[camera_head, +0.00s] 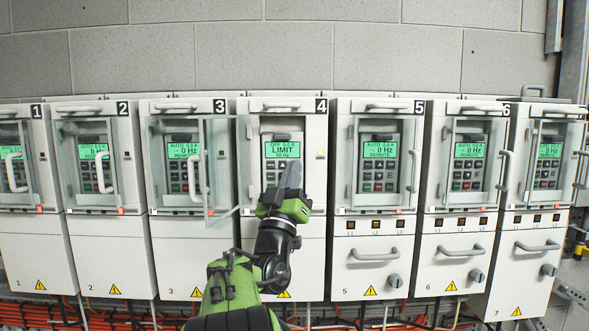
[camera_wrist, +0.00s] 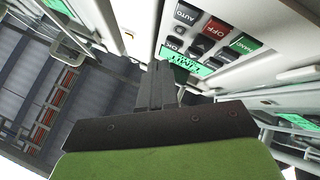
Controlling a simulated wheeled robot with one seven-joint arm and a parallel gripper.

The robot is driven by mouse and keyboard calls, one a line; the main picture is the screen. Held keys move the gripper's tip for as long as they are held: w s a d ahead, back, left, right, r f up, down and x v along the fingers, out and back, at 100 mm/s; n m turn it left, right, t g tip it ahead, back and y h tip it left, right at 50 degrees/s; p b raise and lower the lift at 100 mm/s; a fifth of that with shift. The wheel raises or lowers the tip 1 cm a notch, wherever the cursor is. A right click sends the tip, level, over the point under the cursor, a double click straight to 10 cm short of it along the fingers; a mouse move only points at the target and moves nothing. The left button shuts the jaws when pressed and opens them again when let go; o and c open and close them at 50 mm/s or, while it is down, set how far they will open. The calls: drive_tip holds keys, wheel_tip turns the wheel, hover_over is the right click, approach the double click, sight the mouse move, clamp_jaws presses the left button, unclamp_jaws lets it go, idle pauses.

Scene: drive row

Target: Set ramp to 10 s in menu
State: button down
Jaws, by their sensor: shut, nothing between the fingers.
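Drive 4 (camera_head: 257,108) stands in the middle of the head view, its keypad front uncovered. Its green display (camera_head: 283,149) reads OFF 0.0 A, LIMIT and 50 Hz. My gripper (camera_head: 292,176) is shut and empty in front of the keypad and hides most of its keys. In the wrist view the shut fingers (camera_wrist: 160,76) point at the panel. The display (camera_wrist: 188,61) shows there upside down, partly cut off by the fingers. AUTO (camera_wrist: 186,14), OFF (camera_wrist: 215,28), HAND (camera_wrist: 244,43) and OK (camera_wrist: 173,44) keys show. I cannot tell whether the fingertips touch a key.
A glass door (camera_head: 221,160) stands swung out just left of drive 4. Similar drives stand on both sides, such as drive 3 (camera_head: 176,225) and drive 5 (camera_head: 376,265), with protruding handles. Orange cables (camera_head: 345,323) run along the bottom.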

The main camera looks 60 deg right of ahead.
drive_tip(key=shift+d, duration=0.1)
drive_tip(key=b, duration=0.1)
drive_tip(key=w+f+b, duration=0.1)
drive_tip(key=w+a+f+b, duration=0.1)
drive_tip(key=b, duration=0.1)
drive_tip(key=shift+w+f, duration=0.2)
drive_tip(key=shift+f, duration=0.05)
drive_tip(key=shift+w+d+r, duration=0.1)
drive_tip(key=shift+w+d, duration=0.05)
drive_tip(key=shift+d, duration=0.15)
